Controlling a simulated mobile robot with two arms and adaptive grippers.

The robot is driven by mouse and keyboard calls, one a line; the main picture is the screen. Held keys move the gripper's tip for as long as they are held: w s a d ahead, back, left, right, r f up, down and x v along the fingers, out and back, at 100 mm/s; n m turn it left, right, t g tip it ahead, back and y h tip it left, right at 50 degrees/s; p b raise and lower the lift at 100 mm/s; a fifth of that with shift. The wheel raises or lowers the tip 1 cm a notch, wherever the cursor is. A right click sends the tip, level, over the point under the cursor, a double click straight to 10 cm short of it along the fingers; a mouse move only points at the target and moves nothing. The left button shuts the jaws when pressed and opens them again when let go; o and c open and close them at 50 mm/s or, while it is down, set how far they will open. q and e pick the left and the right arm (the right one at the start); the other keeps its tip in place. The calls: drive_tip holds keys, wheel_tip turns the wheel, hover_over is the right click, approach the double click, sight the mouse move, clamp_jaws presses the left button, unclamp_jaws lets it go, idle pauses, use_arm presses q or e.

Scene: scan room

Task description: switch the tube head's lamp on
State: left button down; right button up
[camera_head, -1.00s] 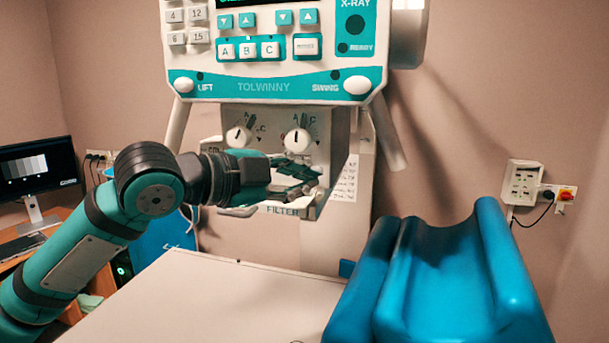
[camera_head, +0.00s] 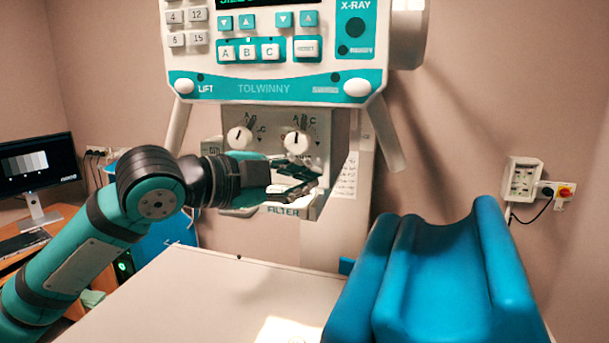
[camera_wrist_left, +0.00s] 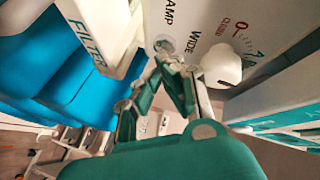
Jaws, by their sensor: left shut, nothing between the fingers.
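The tube head (camera_head: 270,120) hangs under the teal-and-white TOLWINNY console, with two white knobs on its front. My left gripper (camera_head: 308,176) is shut and empty, in front of the tube head's lower front, hiding part of it. In the left wrist view, the shut fingertips (camera_wrist_left: 168,54) are at a small round button (camera_wrist_left: 161,45) beside the lettering "LAMP"; I cannot tell whether they touch it. A bright patch of light (camera_head: 285,330) lies on the white table below. My right gripper is not in view.
The console (camera_head: 265,88) is just above the tube head. A white knob (camera_wrist_left: 222,65) is close beside the fingers. The white table (camera_head: 210,285) is bare at left; a blue padded trough (camera_head: 440,265) stands at right. A monitor (camera_head: 38,170) is far left.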

use_arm(q)
drive_tip(key=shift+s+a, duration=0.3)
drive_tip(key=shift+s, duration=0.65)
drive_tip(key=shift+s+a, duration=0.3)
drive_tip(key=shift+s, duration=0.65)
drive_tip(key=shift+s+a, duration=0.3)
drive_tip(key=shift+s, duration=0.65)
